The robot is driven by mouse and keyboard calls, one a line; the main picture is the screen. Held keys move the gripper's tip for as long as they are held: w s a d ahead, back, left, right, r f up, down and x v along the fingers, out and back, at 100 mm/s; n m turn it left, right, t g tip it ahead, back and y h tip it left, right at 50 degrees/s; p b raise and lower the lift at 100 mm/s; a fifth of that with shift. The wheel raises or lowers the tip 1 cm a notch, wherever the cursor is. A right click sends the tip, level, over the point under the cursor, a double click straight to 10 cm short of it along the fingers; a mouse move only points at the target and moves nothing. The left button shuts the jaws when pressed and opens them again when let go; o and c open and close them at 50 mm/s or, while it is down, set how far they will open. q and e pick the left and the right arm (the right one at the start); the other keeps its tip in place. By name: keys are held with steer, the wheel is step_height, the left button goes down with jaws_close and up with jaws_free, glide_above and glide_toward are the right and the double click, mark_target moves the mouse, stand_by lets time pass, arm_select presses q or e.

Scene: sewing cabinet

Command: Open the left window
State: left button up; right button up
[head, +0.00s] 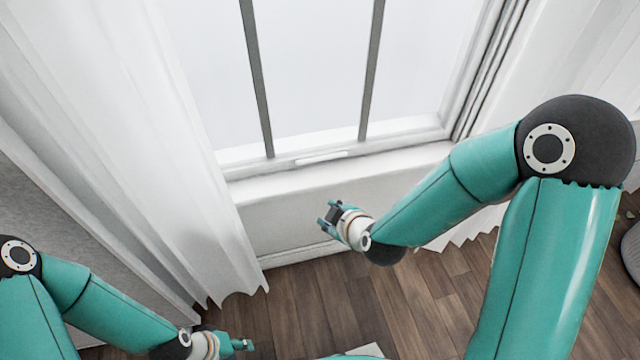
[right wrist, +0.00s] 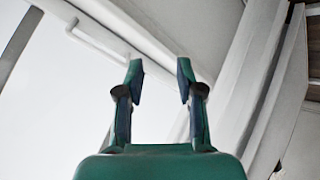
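The window (head: 310,80) fills the upper middle of the head view, its lower sash rail (head: 390,138) down at the sill. A pale bar handle (head: 322,157) sits on that rail. In the right wrist view a white bar handle (right wrist: 95,42) shows at the upper left on a white frame. My right gripper (head: 328,214) is below the sill in front of the wall. Its fingers (right wrist: 160,75) are apart with nothing between them, clear of the handle. My left gripper (head: 245,345) is low, near the floor and left curtain, away from the window; its finger gap is unclear.
A white curtain (head: 110,110) hangs left of the window, and another (head: 590,50) hangs at the right. The white sill (head: 300,180) juts out above the wall. The wooden floor (head: 330,300) below is mostly clear. A grey rounded object (head: 632,250) shows at the right edge.

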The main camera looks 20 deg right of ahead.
steer(key=w+d+f+n+t+h+b, duration=0.1)
steer(key=w+n+t+b, duration=0.25)
steer(key=b, duration=0.65)
arm_select(q)
step_height(320, 180, down, 20)
steer(key=b, duration=0.7)
arm_select(e)
steer(key=n+t+h+p, duration=0.1)
steer(key=n+t+p, duration=0.25)
steer(key=p, duration=0.75)
glide_toward(321, 157)
steer(key=shift+n+g, duration=0.4)
steer(key=x, duration=0.9)
arm_select(q)
step_height(321, 157, up, 11)
steer(key=shift+f, duration=0.15)
arm_select(e)
steer(key=shift+w+f, duration=0.1)
steer(key=shift+w, duration=0.5)
steer(key=shift+c, duration=0.2)
jaws_close()
